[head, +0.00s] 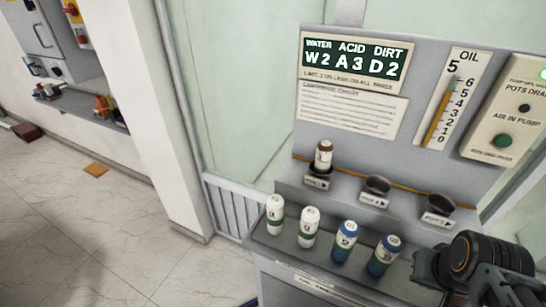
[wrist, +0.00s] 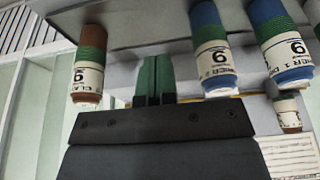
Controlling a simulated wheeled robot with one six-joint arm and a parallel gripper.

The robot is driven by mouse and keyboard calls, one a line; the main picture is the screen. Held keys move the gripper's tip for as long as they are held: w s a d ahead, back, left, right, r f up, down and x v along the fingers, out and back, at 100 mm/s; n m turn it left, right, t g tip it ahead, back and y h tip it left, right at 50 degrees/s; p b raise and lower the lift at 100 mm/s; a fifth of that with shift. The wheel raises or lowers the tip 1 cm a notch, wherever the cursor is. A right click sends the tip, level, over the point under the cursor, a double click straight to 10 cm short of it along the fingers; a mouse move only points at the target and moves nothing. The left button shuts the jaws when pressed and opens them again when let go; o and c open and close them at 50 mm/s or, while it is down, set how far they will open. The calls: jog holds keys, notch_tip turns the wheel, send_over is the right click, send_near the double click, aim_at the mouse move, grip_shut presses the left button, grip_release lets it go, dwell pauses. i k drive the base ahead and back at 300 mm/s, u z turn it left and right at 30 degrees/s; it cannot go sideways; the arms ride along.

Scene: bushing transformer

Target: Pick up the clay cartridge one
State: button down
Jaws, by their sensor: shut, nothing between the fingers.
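In the wrist view, which looks upside down, a brown, green and white cartridge (wrist: 88,62) with a label starting "CLA" is at the left. Its number is not clear. It stands on the shelf edge, apart from my gripper. My gripper (wrist: 157,72) is shut and empty, its green fingers together between that cartridge and a blue one. The clay cartridge does not show in the head view, where my dark arm covers the right end of the shelf. A second brown-capped cartridge (head: 323,155) sits in the left socket; its label is too small to read.
Two white-and-green cartridges (head: 275,214) (head: 309,226) and two blue ones (head: 345,241) (head: 383,255) stand along the front shelf. Two dark sockets (head: 376,187) (head: 439,211) look empty. A panel with a sign (head: 352,58) and oil gauge (head: 452,98) rises behind.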

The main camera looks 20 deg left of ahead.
aim_at(325, 149)
jog(key=u, duration=0.05)
jog(key=k, duration=0.5)
jog(key=u, duration=2.8)
jog(key=i, duration=2.3)
jog(key=z, duration=3.3)
jog(key=i, duration=0.5)
jog(key=u, duration=0.1)
